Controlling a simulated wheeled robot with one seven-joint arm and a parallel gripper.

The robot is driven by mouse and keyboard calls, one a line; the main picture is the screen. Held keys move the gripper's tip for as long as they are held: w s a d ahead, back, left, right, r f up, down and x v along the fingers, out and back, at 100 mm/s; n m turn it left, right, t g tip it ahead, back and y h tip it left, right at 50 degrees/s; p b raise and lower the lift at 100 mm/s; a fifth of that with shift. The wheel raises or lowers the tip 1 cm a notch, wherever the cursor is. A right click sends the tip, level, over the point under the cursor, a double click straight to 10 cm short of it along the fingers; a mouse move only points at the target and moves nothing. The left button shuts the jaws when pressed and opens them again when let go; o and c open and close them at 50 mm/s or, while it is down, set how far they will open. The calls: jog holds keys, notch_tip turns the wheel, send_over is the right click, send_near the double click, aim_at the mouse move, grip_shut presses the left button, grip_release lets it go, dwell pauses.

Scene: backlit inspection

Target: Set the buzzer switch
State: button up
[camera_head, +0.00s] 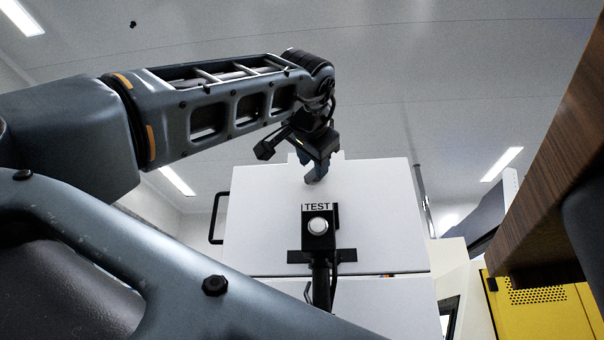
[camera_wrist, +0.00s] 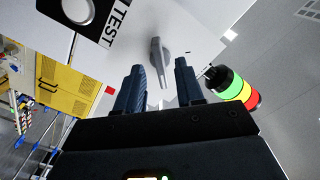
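In the wrist view a grey lever-shaped knob (camera_wrist: 156,50), which looks like the buzzer switch, stands on a pale panel face. My gripper (camera_wrist: 160,66) is open, with its two blue-black fingers apart on either side of the knob's line. A gap shows between the knob and each finger, and nothing is held. I cannot tell how far the fingertips are from the panel. In the head view my gripper (camera_head: 316,176) hangs at the upper part of the white cabinet (camera_head: 260,225), above the TEST box. The knob cannot be made out there.
A black box with a round white TEST button (camera_head: 318,226) stands on a post just below my gripper. A green, yellow and red stack light (camera_wrist: 240,90) is close to the right finger. A yellow cabinet (camera_head: 545,315) and a wooden edge (camera_head: 560,170) are at right.

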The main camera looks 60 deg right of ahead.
jog(key=shift+x, duration=1.05)
grip_shut()
